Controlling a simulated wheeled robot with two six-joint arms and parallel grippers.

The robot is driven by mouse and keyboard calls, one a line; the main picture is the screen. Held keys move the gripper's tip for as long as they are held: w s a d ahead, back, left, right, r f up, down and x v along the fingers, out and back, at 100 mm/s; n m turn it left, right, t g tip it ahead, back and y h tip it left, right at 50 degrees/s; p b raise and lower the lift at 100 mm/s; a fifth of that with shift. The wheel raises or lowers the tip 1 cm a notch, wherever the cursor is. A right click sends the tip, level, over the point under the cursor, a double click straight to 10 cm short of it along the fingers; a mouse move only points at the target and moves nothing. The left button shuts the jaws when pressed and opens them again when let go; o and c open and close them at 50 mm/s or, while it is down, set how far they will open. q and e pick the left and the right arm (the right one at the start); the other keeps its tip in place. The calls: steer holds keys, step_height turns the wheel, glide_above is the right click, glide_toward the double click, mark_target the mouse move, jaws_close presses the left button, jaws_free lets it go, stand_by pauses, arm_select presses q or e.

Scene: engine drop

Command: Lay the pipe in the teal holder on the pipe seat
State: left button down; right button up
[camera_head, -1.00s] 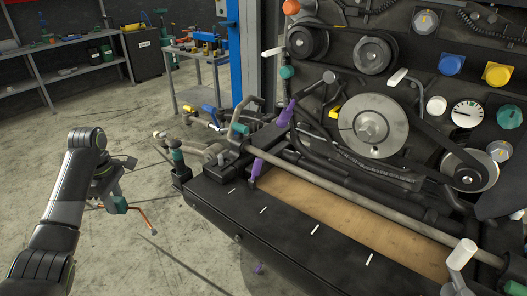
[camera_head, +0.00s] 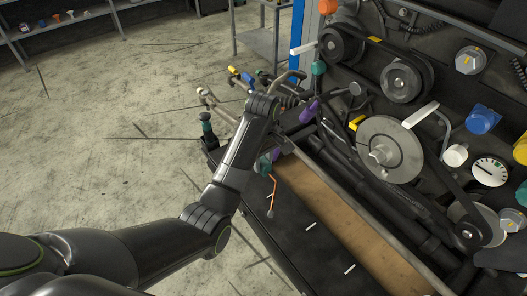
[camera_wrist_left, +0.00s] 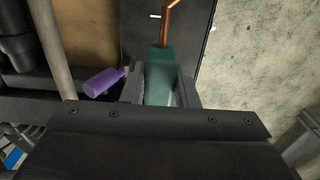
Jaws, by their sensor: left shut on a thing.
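My left gripper (camera_head: 263,162) is shut on the teal holder (camera_head: 265,168). The copper pipe (camera_head: 273,192) sticks out of the holder toward the front of the black ledge, with a bend in it. In the left wrist view the teal holder (camera_wrist_left: 160,75) sits between my two fingers, and the copper pipe (camera_wrist_left: 165,25) runs up out of frame. Holder and pipe appear over the black ledge (camera_head: 292,215); their height above it is unclear. I cannot pick out the pipe seat with certainty. My right gripper is not in view.
A purple-handled piece (camera_wrist_left: 102,82) lies close beside my left finger. A long grey bar (camera_head: 345,195) runs along the tan board (camera_head: 325,208). Pulleys (camera_head: 380,150) and coloured knobs stand at right. Pipes and valves crowd behind my forearm. Open floor lies left.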

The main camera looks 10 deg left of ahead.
arm_select(q)
steer(key=shift+w+d, duration=0.1)
steer(key=shift+d, duration=0.15)
steer(key=shift+f+b, duration=1.15)
steer(key=shift+f, duration=2.75)
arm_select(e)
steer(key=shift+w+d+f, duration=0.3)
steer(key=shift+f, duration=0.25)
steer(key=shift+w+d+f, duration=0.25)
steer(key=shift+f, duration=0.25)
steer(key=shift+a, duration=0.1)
arm_select(q)
steer(key=shift+f, duration=0.6)
steer(key=c, duration=1.1)
jaws_free()
steer(key=shift+o, duration=0.2)
